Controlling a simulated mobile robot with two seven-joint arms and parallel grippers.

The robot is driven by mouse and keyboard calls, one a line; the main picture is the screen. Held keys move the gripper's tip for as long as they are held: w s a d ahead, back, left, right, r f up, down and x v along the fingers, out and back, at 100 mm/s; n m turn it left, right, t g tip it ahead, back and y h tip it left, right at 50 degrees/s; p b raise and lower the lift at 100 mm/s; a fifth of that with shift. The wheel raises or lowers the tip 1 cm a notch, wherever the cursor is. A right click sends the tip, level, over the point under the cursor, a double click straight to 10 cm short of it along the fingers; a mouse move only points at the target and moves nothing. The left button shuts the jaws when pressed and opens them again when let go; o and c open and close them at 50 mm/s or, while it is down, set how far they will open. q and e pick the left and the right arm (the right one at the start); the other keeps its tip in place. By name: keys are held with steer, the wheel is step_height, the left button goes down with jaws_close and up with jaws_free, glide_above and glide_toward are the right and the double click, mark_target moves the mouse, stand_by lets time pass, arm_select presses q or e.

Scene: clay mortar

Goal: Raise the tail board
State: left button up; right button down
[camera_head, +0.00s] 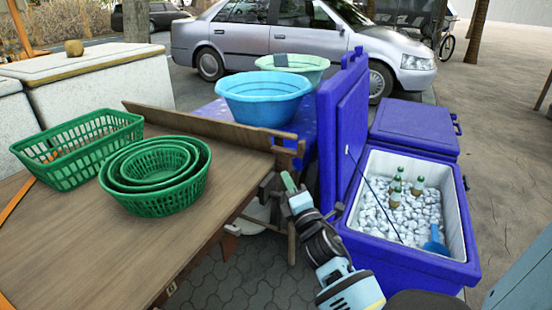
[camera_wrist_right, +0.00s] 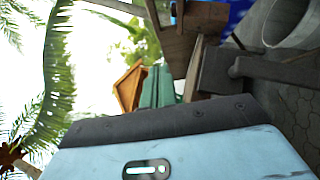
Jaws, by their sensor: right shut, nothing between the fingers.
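A long brown wooden board (camera_head: 205,126), which looks like the tail board, runs along the far edge of the wooden table top (camera_head: 75,240). It stands up above the table surface there; I cannot tell its exact tilt or how it is fixed. My right gripper (camera_head: 281,184) is shut and empty, just below and in front of the board's right end, beside the table's right edge. No contact with the board can be made out. In the right wrist view the dark fingers (camera_wrist_right: 222,70) show near brown wooden parts (camera_wrist_right: 195,28). My left gripper is not in view.
A green basket (camera_head: 75,160) and nested green round baskets (camera_head: 180,195) sit on the table. Blue and pale green basins (camera_head: 262,100) stand behind the board. An open blue cooler (camera_head: 405,262) with ice and bottles is close to the right of my arm.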

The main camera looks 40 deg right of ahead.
steer(key=shift+a, duration=0.25)
steer(key=shift+w+r, duration=0.1)
glide_toward(273, 135)
steer(key=w+a, duration=0.1)
steer(key=w, duration=0.3)
steer(key=shift+w+d+r+b, duration=0.2)
steer(key=shift+d+r, duration=0.2)
steer(key=shift+d, duration=0.15)
steer(key=shift+w+d+r+b, duration=0.15)
steer(key=shift+d+r, duration=0.2)
steer(key=shift+d, duration=0.25)
steer(key=shift+w+d+r, duration=0.1)
steer(key=shift+w+d, duration=0.05)
steer(key=shift+d, duration=0.2)
